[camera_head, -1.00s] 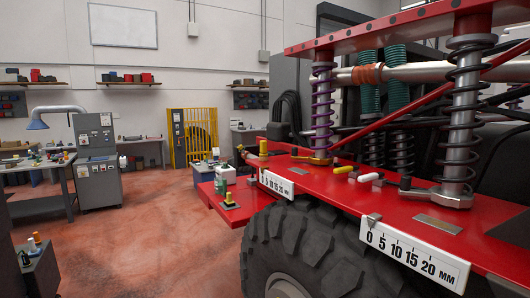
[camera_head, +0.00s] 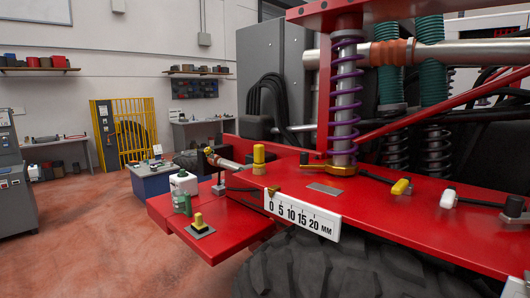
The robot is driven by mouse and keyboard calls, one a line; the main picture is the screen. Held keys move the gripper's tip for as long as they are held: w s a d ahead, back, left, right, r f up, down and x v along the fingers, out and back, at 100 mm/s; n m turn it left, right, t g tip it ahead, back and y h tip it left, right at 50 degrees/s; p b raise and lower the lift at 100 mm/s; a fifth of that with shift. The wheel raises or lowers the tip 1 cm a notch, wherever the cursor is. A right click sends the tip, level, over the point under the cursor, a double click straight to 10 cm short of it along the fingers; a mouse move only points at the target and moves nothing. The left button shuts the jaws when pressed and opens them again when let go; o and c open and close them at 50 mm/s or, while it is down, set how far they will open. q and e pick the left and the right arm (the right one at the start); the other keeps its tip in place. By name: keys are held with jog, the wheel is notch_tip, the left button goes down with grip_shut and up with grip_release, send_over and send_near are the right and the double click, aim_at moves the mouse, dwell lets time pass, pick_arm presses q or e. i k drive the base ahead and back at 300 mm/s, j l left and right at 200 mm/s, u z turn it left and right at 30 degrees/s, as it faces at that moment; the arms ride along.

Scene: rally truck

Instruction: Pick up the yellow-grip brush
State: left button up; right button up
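A small yellow grip (camera_head: 401,187) with a dark end lies on the red truck deck (camera_head: 345,205), to the right of the purple spring. It looks like the yellow-grip brush, but its bristles are too small to make out. A white-grip piece (camera_head: 448,198) lies to its right on the same deck. A yellow upright cylinder (camera_head: 259,158) stands at the deck's left end. A yellow and dark piece (camera_head: 198,221) stands on a grey plate on the lower red shelf. Neither of my grippers shows in the head view.
A white millimetre scale (camera_head: 302,215) is on the deck's front edge, above the big black tyre (camera_head: 310,268). The purple spring (camera_head: 344,95) and a red diagonal bar (camera_head: 440,100) rise over the deck. Open reddish floor (camera_head: 100,230) lies to the left.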

aim_at(259, 165)
jog(key=i+j+z, duration=0.1)
jog(key=j, duration=0.25)
jog(key=i+j+z, duration=0.15)
jog(key=i+j, duration=0.15)
jog(key=i+j+z, duration=0.1)
jog(key=j, duration=0.3)
jog(key=i+j+z, duration=0.15)
jog(key=j, duration=0.25)
jog(key=i+j+z, duration=0.1)
jog(key=j, duration=0.3)
jog(key=i+j+z, duration=0.1)
jog(key=j, duration=0.3)
jog(key=i, duration=0.1)
